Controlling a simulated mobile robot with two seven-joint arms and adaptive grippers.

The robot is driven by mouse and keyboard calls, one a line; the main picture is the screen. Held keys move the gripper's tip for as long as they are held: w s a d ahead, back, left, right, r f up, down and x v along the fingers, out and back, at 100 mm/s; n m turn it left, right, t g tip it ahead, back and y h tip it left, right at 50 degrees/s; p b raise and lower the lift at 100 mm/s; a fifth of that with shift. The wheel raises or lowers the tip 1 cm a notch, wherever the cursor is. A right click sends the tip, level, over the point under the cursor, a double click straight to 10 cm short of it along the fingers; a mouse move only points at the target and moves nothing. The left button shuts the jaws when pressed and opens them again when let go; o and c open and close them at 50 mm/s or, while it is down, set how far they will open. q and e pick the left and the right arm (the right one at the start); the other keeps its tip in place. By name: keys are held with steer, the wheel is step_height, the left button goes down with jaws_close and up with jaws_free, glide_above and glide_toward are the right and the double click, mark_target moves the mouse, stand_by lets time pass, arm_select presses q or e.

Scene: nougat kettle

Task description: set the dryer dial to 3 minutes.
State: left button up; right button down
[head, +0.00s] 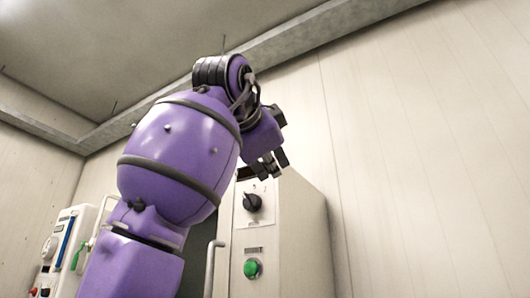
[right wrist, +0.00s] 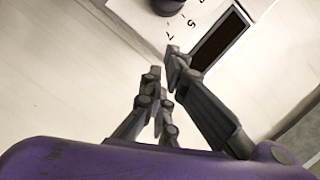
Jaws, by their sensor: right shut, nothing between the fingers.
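The dryer (head: 308,235) is a pale cabinet against the wall. Its black dial (head: 252,203) sits on a white plate on the front, and I cannot tell which number it points to. In the right wrist view the dial (right wrist: 168,5) is cut off by the top edge, with a printed 5 and 7 below it. My right gripper (head: 268,166) is shut and empty, just above the dial plate in the head view and apart from the dial. Its dark fingers (right wrist: 165,65) also show in the right wrist view. My left gripper is not in view.
A green button (head: 252,268) is below the dial on the dryer front. A curved metal handle (head: 212,262) stands beside it. A white unit (head: 65,245) with a gauge and a green lever is at the far left. The wall to the right is bare.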

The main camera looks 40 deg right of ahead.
mark_target(250, 202)
steer(key=w, duration=0.1)
steer(key=w+f, duration=0.1)
steer(key=shift+w+a+f, duration=0.1)
steer(key=shift+w+f, duration=0.15)
steer(key=shift+w, duration=0.1)
steer(key=shift+w+a+f, duration=0.15)
steer(key=shift+w+a, duration=0.2)
steer(key=shift+w, duration=0.1)
steer(key=shift+d, duration=0.1)
steer(key=shift+f, duration=0.1)
steer(key=shift+w+a+n, duration=0.2)
steer(key=shift+w+n, duration=0.25)
steer(key=shift+n, duration=0.15)
steer(key=shift+w+r+n+g, duration=0.2)
steer(key=shift+n+g, duration=0.2)
steer(key=shift+w+a, duration=0.1)
steer(key=shift+w, duration=0.05)
